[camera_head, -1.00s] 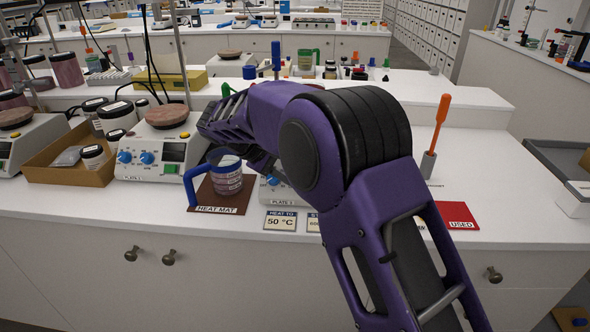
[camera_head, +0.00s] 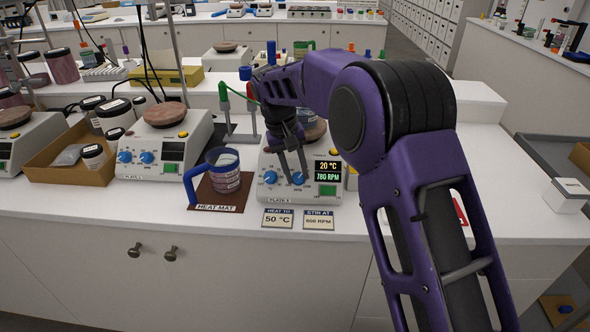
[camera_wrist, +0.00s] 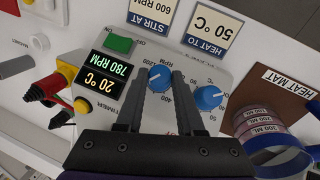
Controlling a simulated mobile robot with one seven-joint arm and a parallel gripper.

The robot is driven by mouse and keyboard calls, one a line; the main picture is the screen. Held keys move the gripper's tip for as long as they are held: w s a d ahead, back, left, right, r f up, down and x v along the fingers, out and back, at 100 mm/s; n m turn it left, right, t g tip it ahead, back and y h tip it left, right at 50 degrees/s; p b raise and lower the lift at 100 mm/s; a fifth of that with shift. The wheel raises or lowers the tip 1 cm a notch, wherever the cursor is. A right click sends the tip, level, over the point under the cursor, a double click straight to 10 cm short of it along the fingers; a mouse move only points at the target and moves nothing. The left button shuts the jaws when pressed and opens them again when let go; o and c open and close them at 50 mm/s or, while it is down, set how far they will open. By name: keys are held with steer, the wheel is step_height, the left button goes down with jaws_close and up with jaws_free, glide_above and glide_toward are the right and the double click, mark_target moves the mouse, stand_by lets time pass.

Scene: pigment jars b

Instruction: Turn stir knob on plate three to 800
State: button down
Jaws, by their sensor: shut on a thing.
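Plate three (camera_head: 313,192) is a white hot plate with two blue knobs and a display reading 20 °C and 780 RPM. The display (camera_wrist: 106,81) shows the same in the wrist view, where the plate appears upside down. My gripper (camera_head: 289,166) reaches down onto the plate's front. In the wrist view, the fingers of my gripper (camera_wrist: 159,84) are shut on the stir knob (camera_wrist: 159,76), one on each side. The stir knob's white mark shows. The heat knob (camera_wrist: 208,97) is beside it, outside the fingers. The stir knob (camera_head: 297,178) is partly hidden by a finger in the head view.
Cards in front read heat to 50 °C (camera_head: 278,219) and stir at 600 RPM (camera_head: 319,220). A blue-handled beaker (camera_head: 224,180) stands on the heat mat (camera_head: 228,201) just left. Another hot plate (camera_head: 166,153) is further left. The counter right of my arm has free room.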

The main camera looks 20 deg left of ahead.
steer(key=shift+s+d+f, duration=0.1)
steer(key=shift+d+f, duration=0.05)
steer(key=shift+f, duration=0.05)
stand_by(0.5)
steer(key=c, duration=0.5)
jaws_free()
steer(key=shift+r+y, duration=0.1)
steer(key=shift+y, duration=0.2)
steer(key=shift+r, duration=0.1)
steer(key=a+r, duration=0.1)
steer(key=r, duration=0.4)
steer(key=s+a+r+p, duration=0.1)
steer(key=r, duration=0.5)
steer(key=a+r+p, duration=0.1)
steer(key=r, duration=0.5)
steer(key=shift+s, duration=0.15)
